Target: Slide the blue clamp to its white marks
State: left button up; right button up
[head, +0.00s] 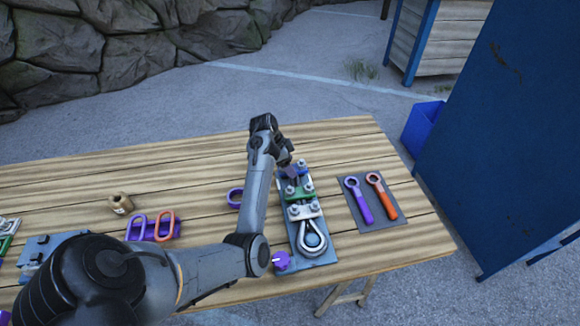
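The cable board (322,255) is a grey-blue plate with a metal cable loop at its near end. A row of clamps with bolts runs along it: a pale grey clamp (304,211) by the loop, a green clamp (299,192) behind it, and a dark blue-purple clamp (290,173) at the far end. The last is probably the blue clamp and is partly hidden. My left gripper (288,162) is down at this far clamp, touching or just above it. Its fingers are too small to tell open from shut. I cannot make out the white marks. My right gripper is not in view.
A dark mat (375,222) with a purple wrench (361,203) and an orange wrench (382,197) lies right of the board. Purple and orange links (152,228), a brass nut (121,204) and a purple ring (235,197) lie to the left. The table's back is clear.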

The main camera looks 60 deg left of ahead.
pick_arm(q)
jog(key=shift+w+d+f, duration=0.1)
jog(key=shift+w+f, duration=0.15)
jog(key=shift+f, duration=0.35)
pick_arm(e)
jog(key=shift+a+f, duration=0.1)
